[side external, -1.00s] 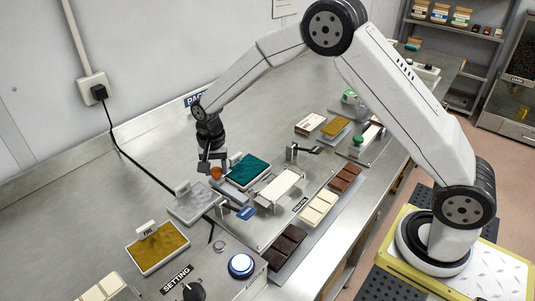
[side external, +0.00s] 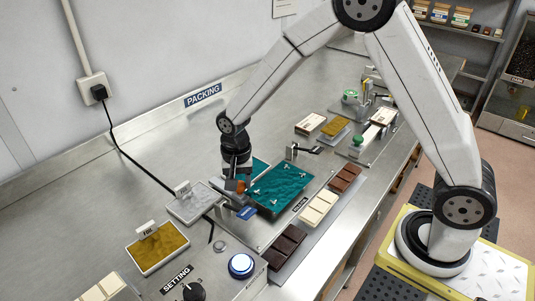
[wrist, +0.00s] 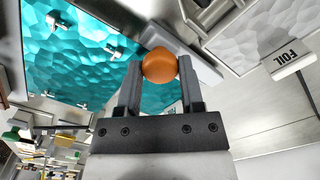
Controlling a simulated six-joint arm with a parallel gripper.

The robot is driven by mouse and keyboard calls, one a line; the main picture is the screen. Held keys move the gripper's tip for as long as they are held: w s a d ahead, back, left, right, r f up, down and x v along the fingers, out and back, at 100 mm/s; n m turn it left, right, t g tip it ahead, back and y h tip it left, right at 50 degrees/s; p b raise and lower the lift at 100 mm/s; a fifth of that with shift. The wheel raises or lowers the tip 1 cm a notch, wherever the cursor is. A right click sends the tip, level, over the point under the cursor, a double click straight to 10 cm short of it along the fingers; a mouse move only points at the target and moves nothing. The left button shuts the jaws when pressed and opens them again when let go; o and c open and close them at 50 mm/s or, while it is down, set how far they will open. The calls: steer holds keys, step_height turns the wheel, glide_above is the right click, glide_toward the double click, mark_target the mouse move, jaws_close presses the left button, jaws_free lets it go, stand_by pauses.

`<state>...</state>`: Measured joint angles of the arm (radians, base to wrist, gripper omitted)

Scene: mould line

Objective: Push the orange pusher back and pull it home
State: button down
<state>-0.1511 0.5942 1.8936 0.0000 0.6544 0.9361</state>
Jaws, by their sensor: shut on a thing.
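The orange pusher knob (side external: 241,186) is a round ball between the fingers of my gripper (side external: 240,184). In the wrist view the knob (wrist: 159,66) sits between both fingertips, and my gripper (wrist: 159,72) is shut on it. A pale grey bar (wrist: 190,50) lies beneath the knob, partly hidden by it and the fingers. A teal crinkled sheet (side external: 283,186) lies flat to the right of my gripper. In the wrist view, small posts stand on the teal sheet (wrist: 65,65). More teal (side external: 260,167) shows behind, partly hidden by my gripper.
A grey tray (side external: 196,207) and a gold FOIL tray (side external: 157,252) lie to the left. Chocolate bars (side external: 320,209) lie along the right. A small black-handled lever (side external: 302,150) stands behind the teal sheet.

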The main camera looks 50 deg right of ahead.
mark_target(242, 185)
steer(key=shift+s, duration=0.3)
steer(key=shift+c, duration=1.1)
jaws_free()
steer(key=shift+r, duration=0.1)
steer(key=shift+r, duration=3.85)
steer(key=shift+s, duration=0.1)
steer(key=shift+s+d+n, duration=0.3)
steer(key=shift+s, duration=0.1)
steer(key=s+d+f+n+t, duration=0.1)
steer(key=s+d+n, duration=0.2)
steer(key=s, duration=0.3)
steer(key=s+d+f+n+t, duration=0.1)
steer(key=s+d+n, duration=0.2)
steer(key=s+n, duration=0.2)
steer(key=shift+s+t, duration=0.3)
steer(key=shift+s, duration=0.75)
